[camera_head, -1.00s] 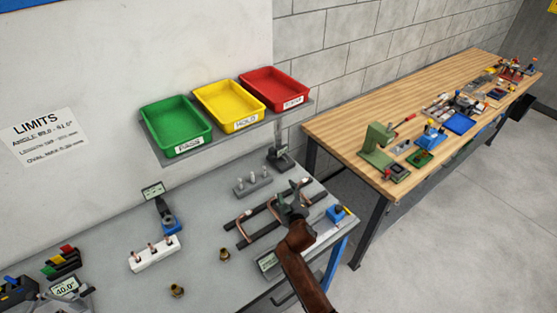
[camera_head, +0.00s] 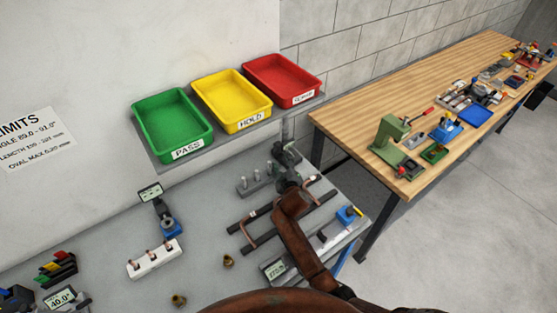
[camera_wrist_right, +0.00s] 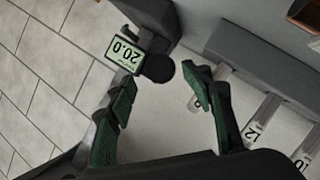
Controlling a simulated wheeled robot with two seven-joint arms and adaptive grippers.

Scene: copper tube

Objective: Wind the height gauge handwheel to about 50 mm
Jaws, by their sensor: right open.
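The height gauge (camera_head: 288,128) stands at the back right of the grey bench, partly hidden by my right gripper. In the right wrist view its display (camera_wrist_right: 126,50) appears upside down and reads 20.0. Its dark round handwheel (camera_wrist_right: 157,68) sits beside the display. My right gripper (camera_head: 287,158) is open in front of the gauge. In the right wrist view its green-padded fingers (camera_wrist_right: 165,88) stand apart, with the handwheel just beyond the gap between their tips. I see no contact with it. My left gripper is not in view.
Pin gauges on a grey block (camera_wrist_right: 270,70) stand close to the right finger. Green (camera_head: 172,125), yellow (camera_head: 231,98) and red (camera_head: 282,80) trays sit on a shelf behind. A rail rack with copper tubes (camera_head: 262,215) lies under my right arm.

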